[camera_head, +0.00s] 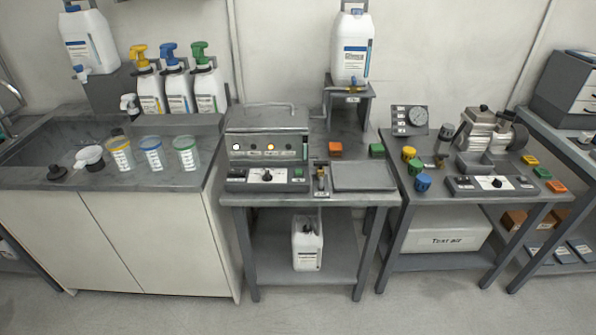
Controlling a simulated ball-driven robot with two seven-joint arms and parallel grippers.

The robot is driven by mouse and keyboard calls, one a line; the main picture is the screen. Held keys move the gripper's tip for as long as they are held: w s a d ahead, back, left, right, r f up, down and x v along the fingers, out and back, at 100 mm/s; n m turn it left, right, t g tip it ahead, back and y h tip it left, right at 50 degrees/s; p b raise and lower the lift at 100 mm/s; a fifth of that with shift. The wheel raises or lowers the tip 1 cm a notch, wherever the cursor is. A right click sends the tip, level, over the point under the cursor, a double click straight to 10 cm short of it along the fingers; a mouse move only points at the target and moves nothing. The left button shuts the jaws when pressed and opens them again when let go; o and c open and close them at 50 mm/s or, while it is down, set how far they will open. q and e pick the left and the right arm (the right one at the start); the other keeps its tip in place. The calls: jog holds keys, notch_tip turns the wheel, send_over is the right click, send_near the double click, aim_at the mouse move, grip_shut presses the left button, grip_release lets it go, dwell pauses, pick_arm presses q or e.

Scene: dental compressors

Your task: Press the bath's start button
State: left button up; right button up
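The bath (266,122) is a grey metal box with a handled lid, standing on the middle table. Its lid looks closed. Small lamps show on its front, one white and at least one amber. A low control panel (245,185) sits in front of it, with a dark round knob (267,177) and a small green button (298,173) at its right. Which button is the start button cannot be read at this size. Neither of my grippers is in view.
A flat grey plate (363,176) lies right of the panel, with an orange block (335,149) and a green block (377,150) behind it. A white canister (352,48) stands on a raised stand behind. A sink counter with cups (187,153) is left; a compressor (487,130) is right.

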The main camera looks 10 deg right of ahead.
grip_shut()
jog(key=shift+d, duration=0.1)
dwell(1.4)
